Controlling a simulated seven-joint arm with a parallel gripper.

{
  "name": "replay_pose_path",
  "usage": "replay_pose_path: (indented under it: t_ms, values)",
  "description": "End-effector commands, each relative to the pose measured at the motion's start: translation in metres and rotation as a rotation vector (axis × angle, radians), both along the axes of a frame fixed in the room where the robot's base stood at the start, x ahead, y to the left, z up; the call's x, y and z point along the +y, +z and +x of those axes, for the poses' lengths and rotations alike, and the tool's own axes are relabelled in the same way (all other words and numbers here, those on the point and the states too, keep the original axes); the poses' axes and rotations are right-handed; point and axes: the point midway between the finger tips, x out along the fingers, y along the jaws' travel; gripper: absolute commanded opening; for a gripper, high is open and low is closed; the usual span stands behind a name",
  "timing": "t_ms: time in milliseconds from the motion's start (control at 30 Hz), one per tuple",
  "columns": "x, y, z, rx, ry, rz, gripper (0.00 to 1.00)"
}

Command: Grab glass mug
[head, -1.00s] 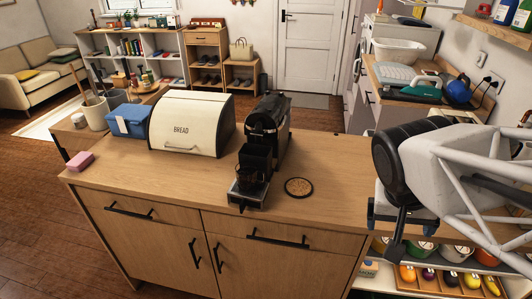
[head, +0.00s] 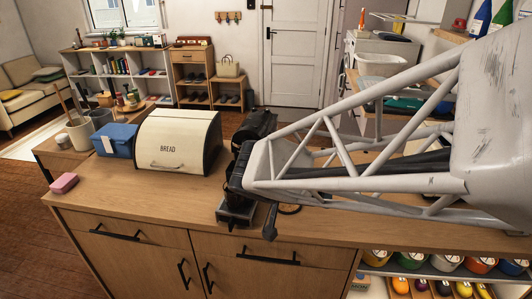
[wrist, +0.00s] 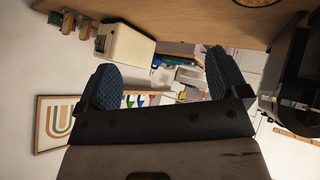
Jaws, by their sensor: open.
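I cannot make out the glass mug in the current views. The black coffee machine (head: 262,124) stands on the wooden counter, its front mostly hidden behind my arm and gripper; its drip tray (head: 235,214) shows below. My gripper (head: 252,198) is in front of the machine in the head view, just above the drip tray. In the wrist view my gripper (wrist: 158,80) is open, with its two blue-padded fingers wide apart and nothing held between them. A large black shape, likely the coffee machine (wrist: 298,75), fills the right edge there.
A cream bread bin (head: 178,140) stands left of the coffee machine, with a blue box (head: 115,140) beside it. A pink sponge (head: 64,183) lies at the counter's left end. A round coaster (head: 289,209) is partly hidden by my arm. The counter's front left is clear.

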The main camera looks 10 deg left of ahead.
Motion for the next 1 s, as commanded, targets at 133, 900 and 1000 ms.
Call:
replay_pose_path:
  t_ms: [133,900,1000]
  values:
    - [0.038,-0.009,0.011,-0.096,0.021,-0.010,0.92]
    - [0.218,-0.049,0.014,-0.540,0.177,0.142,0.92]
    - [0.224,-0.050,0.013,-0.555,0.184,0.154,0.92]
